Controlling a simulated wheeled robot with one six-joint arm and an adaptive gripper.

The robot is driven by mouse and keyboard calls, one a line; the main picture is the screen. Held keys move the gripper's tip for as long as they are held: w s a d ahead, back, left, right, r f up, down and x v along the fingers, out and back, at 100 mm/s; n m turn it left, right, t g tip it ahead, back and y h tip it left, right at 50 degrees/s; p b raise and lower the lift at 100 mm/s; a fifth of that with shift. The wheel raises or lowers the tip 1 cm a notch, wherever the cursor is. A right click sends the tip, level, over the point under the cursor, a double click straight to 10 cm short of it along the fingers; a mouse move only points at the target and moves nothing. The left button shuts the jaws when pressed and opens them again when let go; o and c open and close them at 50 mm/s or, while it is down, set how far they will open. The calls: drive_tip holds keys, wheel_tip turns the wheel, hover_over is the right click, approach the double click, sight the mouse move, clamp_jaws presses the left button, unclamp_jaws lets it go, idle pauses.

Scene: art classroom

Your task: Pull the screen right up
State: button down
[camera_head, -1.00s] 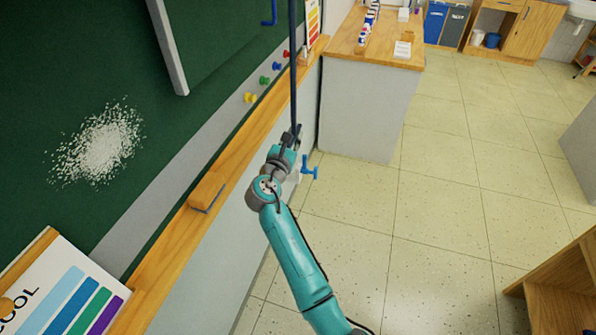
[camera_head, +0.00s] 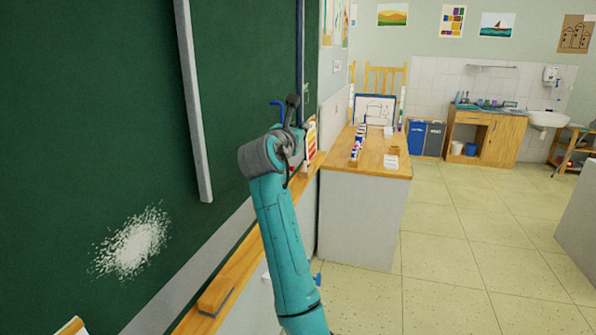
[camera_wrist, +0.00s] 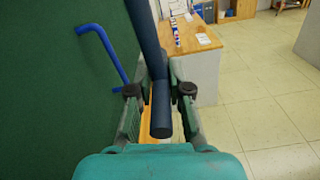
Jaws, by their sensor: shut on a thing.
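My gripper (camera_head: 292,108) is raised in front of the green board at the right part of the wall. It is shut on a dark blue rod (camera_head: 300,50), which rises upright out of the top of the picture. In the wrist view the rod (camera_wrist: 160,100) lies between the two fingers, its lower end showing between them. A pale grey bar (camera_head: 195,110) stands nearly upright against the green board (camera_head: 90,110); I cannot tell whether it belongs to the screen. No screen can be made out for certain, and the rod's upper end is out of view.
A blue hook (camera_head: 278,106) is on the board beside my gripper, also seen in the wrist view (camera_wrist: 108,55). A wooden ledge (camera_head: 240,262) runs below the board. A counter (camera_head: 365,215) stands ahead; the tiled floor (camera_head: 450,270) to the right is clear.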

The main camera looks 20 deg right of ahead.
sight(298, 12)
wheel_tip(298, 12, up, 27)
drive_tip(key=shift+s+d+r, duration=0.1)
drive_tip(key=shift+r, duration=0.05)
drive_tip(key=c, duration=1.1)
unclamp_jaws()
drive_tip(key=shift+d+r, duration=0.1)
drive_tip(key=shift+c, duration=0.2)
drive_tip(key=shift+f, duration=0.2)
drive_tip(key=shift+s+a, duration=0.2)
drive_tip(key=shift+a, duration=0.2)
drive_tip(key=v, duration=1.1)
drive_tip(key=shift+s, duration=0.1)
